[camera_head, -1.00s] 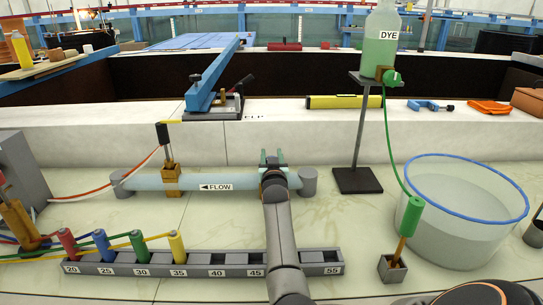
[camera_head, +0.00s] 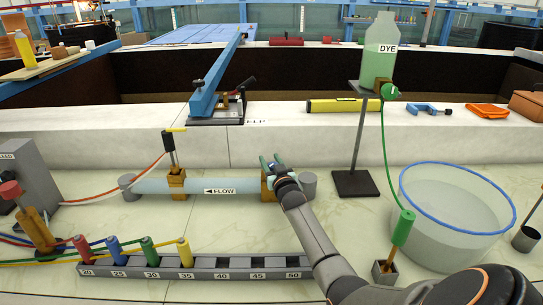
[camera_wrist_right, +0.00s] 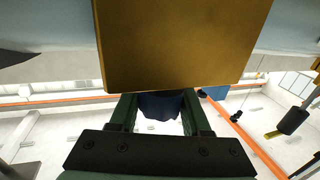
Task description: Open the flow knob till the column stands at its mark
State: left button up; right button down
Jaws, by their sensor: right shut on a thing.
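A pale blue pipe (camera_head: 225,186) with a "FLOW" label and a left-pointing arrow runs along the bench. A brass block (camera_head: 266,188) sits around its right part, partly hidden by my right gripper (camera_head: 272,163). The right wrist view shows the brass block (camera_wrist_right: 180,45) large, with my green gripper fingers (camera_wrist_right: 160,115) just below it. They are shut on a dark blue rounded thing, the flow knob (camera_wrist_right: 161,104), mostly hidden by the block and gripper. In the head view my arm covers the knob. I cannot make out a column with its mark. My left gripper is not in view.
A rack (camera_head: 190,265) with numbered slots and several coloured plugs lies in front. A dye bottle (camera_head: 380,48) stands on a stand to the right, its green tube leading down beside a clear tub (camera_head: 460,205). A second brass block (camera_head: 177,185) carries a black handle.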

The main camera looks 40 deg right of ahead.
jog(key=shift+r, duration=0.25)
jog(key=c, duration=0.8)
grip_release()
jog(key=shift+c, duration=0.2)
jog(key=o, duration=0.5)
jog(key=shift+f, duration=0.15)
jog(key=shift+c, duration=0.2)
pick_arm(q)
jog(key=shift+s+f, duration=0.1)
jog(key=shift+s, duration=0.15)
pick_arm(e)
jog(key=shift+f, duration=0.1)
jog(key=shift+s+a, duration=0.1)
jog(key=shift+s+a, duration=0.1)
jog(key=shift+s, duration=0.15)
pick_arm(q)
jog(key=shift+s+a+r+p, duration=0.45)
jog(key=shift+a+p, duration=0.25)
jog(key=shift+p, duration=0.35)
pick_arm(e)
jog(key=v, duration=1.1)
jog(key=shift+s, duration=0.35)
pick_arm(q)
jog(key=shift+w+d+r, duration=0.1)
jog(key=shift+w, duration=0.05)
pick_arm(e)
jog(key=shift+a, duration=0.1)
